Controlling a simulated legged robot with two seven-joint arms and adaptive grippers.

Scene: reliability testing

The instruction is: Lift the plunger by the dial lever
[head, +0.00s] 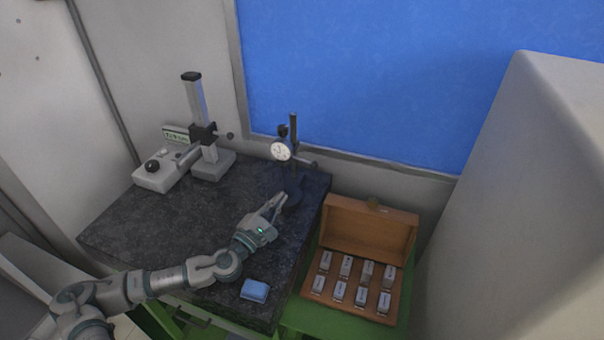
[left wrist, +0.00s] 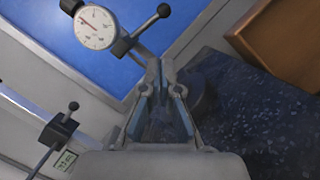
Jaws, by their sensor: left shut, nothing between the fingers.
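The dial gauge (head: 281,151), with a round white face, is mounted on a dark stand (head: 293,130) at the back right of the dark stone table. It also shows at the upper left of the left wrist view (left wrist: 95,27), with a black knob on a rod beside it. The lever and plunger are too small to make out. My left gripper (head: 279,199) is shut and empty, in front of and below the dial, near the stand's dark base (head: 293,190). In the left wrist view its fingers (left wrist: 159,70) point toward the stand. My right gripper is not in view.
A second measuring stand (head: 197,120) with a grey display unit (head: 155,172) stands at the back left of the stone table (head: 150,235). A blue block (head: 255,291) lies near the front edge. An open wooden box (head: 368,228) with several small metal blocks sits on the right.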

